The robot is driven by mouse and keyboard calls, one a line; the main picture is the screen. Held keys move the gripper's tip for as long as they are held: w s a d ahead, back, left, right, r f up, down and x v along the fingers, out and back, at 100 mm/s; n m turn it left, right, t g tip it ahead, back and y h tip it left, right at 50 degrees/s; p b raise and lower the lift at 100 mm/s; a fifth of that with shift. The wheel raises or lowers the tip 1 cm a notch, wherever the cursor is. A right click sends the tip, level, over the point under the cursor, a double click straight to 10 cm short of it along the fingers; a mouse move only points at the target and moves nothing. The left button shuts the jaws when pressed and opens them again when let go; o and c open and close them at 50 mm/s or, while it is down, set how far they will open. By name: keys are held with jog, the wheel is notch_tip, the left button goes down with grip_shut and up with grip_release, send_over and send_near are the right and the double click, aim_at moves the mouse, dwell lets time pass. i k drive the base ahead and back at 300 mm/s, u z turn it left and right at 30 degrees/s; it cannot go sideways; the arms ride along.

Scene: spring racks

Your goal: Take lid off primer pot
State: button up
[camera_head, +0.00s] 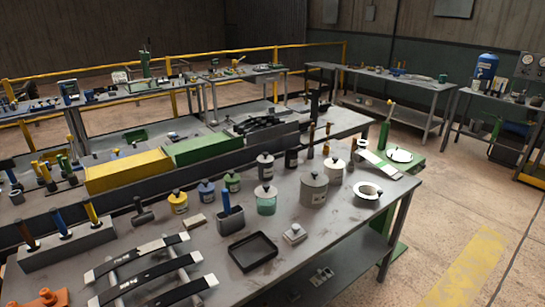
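Several lidded pots stand on the grey workbench (210,250). Their labels are too small to read, so I cannot tell which is the primer pot. The largest is a grey pot (314,190) with a knob on its lid. A paler pot (335,172) stands just behind it. A jar with a teal lower part (266,204) stands to its left, with a dark-topped jar (265,168) behind. Small yellow (178,203), blue (206,193) and green (232,183) pots stand further left. All these look closed. My gripper is not in view.
A dark holder with a blue-handled tool (230,220) stands close to the pots. Black leaf springs (150,273) lie front left.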

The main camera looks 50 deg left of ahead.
aim_at(265, 158)
jog(key=u, duration=0.25)
jog(key=i, duration=0.75)
jog(key=u, duration=0.7)
jog(key=i, duration=0.6)
jog(key=u, duration=0.85)
jog(key=i, duration=0.65)
jog(key=u, duration=0.3)
jog(key=k, duration=0.9)
jog(key=u, duration=0.05)
jog(key=i, duration=0.15)
jog(key=u, duration=0.1)
